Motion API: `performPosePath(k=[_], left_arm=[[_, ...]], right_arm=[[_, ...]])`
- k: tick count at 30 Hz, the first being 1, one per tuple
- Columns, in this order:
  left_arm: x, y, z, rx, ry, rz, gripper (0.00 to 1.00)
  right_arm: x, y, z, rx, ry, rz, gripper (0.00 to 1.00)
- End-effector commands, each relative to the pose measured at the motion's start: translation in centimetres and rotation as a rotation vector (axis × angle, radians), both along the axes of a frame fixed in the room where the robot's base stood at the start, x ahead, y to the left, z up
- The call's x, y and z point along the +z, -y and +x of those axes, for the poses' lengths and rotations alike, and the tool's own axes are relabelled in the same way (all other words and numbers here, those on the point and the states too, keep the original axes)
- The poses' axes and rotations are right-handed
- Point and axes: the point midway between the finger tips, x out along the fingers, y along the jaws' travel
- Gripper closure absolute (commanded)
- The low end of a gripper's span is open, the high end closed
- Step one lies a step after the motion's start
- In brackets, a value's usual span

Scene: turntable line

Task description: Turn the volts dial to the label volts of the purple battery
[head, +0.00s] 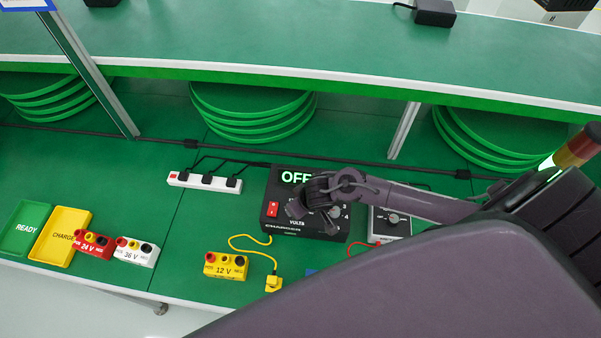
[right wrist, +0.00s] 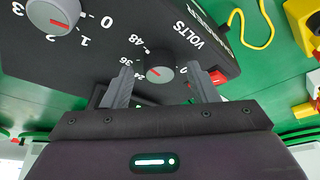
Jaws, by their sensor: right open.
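The black charger (head: 284,229) stands on the green bench; its display reads OFF. In the head view my right gripper (head: 303,204) hides the volts dial. No purple battery shows; my arm covers the lower right. My left gripper is not in view.
A second dial (right wrist: 54,14) with labels 0 to 3 sits beside the volts dial. Red (head: 92,244), white (head: 135,251) and yellow (head: 226,266) batteries stand along the front. A power strip (head: 204,181) lies behind left; a grey device (head: 391,222) stands right of the charger.

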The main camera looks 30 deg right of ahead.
Motion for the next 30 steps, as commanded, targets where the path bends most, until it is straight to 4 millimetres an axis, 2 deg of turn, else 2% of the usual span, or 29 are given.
performPosePath(k=[7, 15, 18, 30], left_arm=[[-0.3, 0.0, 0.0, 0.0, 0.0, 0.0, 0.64], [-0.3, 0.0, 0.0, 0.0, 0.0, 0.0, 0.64], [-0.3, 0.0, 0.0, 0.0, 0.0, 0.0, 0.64], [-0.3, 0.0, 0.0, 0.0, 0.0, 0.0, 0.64]], right_arm=[[1.3, 0.1, -0.6, 0.002, 0.0, 0.001, 0.47], [5.6, 0.4, -2.3, 0.002, 0.0, 0.001, 0.47], [6.6, 0.4, -2.7, 0.0, 0.0, 0.001, 0.47], [7.2, 0.5, -2.9, 0.0, -0.001, 0.0, 0.47]])
